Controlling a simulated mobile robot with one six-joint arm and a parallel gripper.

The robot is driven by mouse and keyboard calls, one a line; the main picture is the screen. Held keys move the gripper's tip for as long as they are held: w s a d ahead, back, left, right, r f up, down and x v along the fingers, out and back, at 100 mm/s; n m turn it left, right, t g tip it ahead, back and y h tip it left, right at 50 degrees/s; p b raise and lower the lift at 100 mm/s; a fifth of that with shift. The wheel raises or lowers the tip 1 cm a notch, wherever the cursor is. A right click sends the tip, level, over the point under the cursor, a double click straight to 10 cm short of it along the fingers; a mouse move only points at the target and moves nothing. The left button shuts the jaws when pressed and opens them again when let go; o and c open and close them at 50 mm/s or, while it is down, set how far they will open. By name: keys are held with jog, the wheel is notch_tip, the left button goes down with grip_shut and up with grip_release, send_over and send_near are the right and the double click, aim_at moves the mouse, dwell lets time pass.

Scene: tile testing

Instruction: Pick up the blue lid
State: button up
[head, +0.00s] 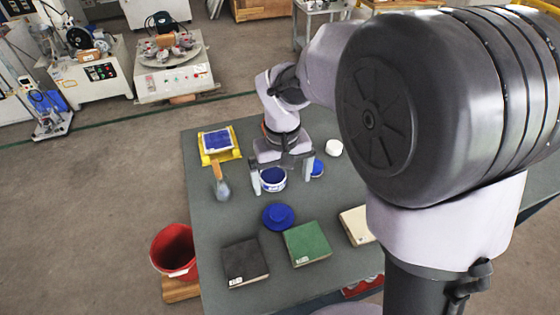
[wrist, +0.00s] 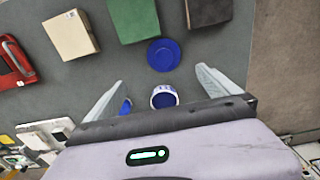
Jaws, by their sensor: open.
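The blue lid (head: 279,217) lies flat on the grey table, a round disc with a raised centre. In the wrist view the lid (wrist: 163,54) lies ahead of my fingertips, clear of both. My gripper (head: 282,179) is open and points down; its fingers also show in the wrist view (wrist: 159,78). A white tub with a blue inside (head: 272,181) stands in line with the gap between the fingers, and it also shows in the wrist view (wrist: 164,99). I cannot tell how high the fingers are above the table. Nothing is held.
Another blue item (head: 318,168) is partly hidden by a finger. Black (head: 246,262), green (head: 307,244) and cream (head: 357,225) tiles lie near the lid. A brush (head: 221,184), a yellow tray (head: 232,154) and a white round item (head: 334,148) are around. A red bucket (head: 174,265) stands off the table.

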jog(key=b, duration=0.4)
send_over(278, 212)
jog(key=f, duration=1)
jog(key=shift+s+d+f, duration=0.1)
jog(key=shift+d+f, duration=0.15)
jog(key=shift+f, duration=0.05)
jog(key=f+b, duration=0.2)
jog(key=f, duration=0.1)
jog(key=f+b, duration=0.1)
jog(key=f, duration=0.1)
jog(key=shift+a+f, duration=0.2)
jog(key=shift+a, duration=0.05)
jog(key=shift+r, duration=0.15)
jog(key=shift+c, duration=1.1)
jog(key=c, duration=1)
